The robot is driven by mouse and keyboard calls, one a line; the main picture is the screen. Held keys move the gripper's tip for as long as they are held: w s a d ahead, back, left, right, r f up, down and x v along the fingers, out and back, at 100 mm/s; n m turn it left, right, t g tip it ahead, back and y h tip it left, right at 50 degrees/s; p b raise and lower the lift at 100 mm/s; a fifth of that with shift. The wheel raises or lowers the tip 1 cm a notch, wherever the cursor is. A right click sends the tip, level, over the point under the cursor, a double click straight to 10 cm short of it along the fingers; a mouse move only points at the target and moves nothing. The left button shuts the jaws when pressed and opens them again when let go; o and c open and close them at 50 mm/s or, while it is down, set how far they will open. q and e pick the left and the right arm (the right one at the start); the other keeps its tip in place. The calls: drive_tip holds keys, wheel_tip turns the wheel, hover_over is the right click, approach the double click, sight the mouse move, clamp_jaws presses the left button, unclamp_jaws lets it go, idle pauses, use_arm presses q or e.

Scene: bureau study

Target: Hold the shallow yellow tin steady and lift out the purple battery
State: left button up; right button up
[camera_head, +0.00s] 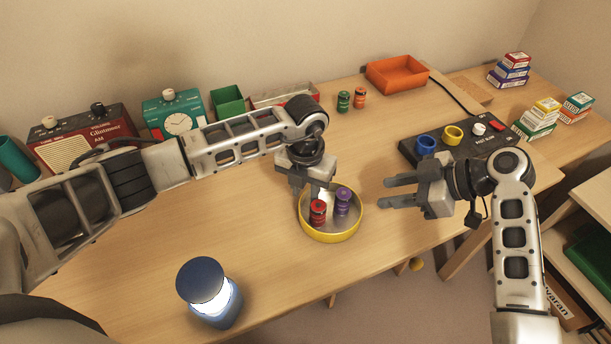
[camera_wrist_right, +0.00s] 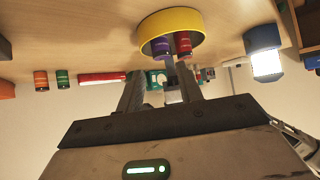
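The shallow yellow tin (camera_head: 335,238) stands on the desk, and its yellow wall shows in the right wrist view (camera_wrist_right: 168,22). The purple battery (camera_head: 342,202) stands upright in it, right of a red battery (camera_head: 318,212). In the right wrist view the purple battery (camera_wrist_right: 160,47) is left of the red one (camera_wrist_right: 183,43). My left gripper (camera_head: 306,194) points down at the tin's back left rim; its fingertips are partly hidden, and I cannot tell whether they close on the rim. My right gripper (camera_head: 383,192) is open and empty, right of the tin, fingers pointing towards it.
A blue lamp (camera_head: 209,292) glows at the front left. A dark board (camera_head: 470,148) with blue and yellow rings lies behind my right gripper. Green (camera_head: 344,101) and orange (camera_head: 360,97) batteries, an orange tray (camera_head: 397,74) and radios stand at the back. Desk left of the tin is clear.

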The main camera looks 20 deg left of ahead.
use_arm(q)
drive_tip(key=shift+f, duration=0.25)
clamp_jaws()
use_arm(e)
drive_tip(key=shift+o, duration=0.4)
drive_tip(key=shift+s+a+r+m+h, duration=0.1)
drive_tip(key=shift+s+a+m+h, duration=0.2)
drive_tip(key=shift+m+h, duration=0.15)
use_arm(q)
drive_tip(key=shift+r, duration=0.1)
use_arm(e)
drive_tip(key=m+t+h, duration=0.5)
drive_tip(key=m+h, duration=0.1)
drive_tip(key=m, duration=0.4)
approach(344, 194)
drive_tip(key=shift+x, duration=4.2)
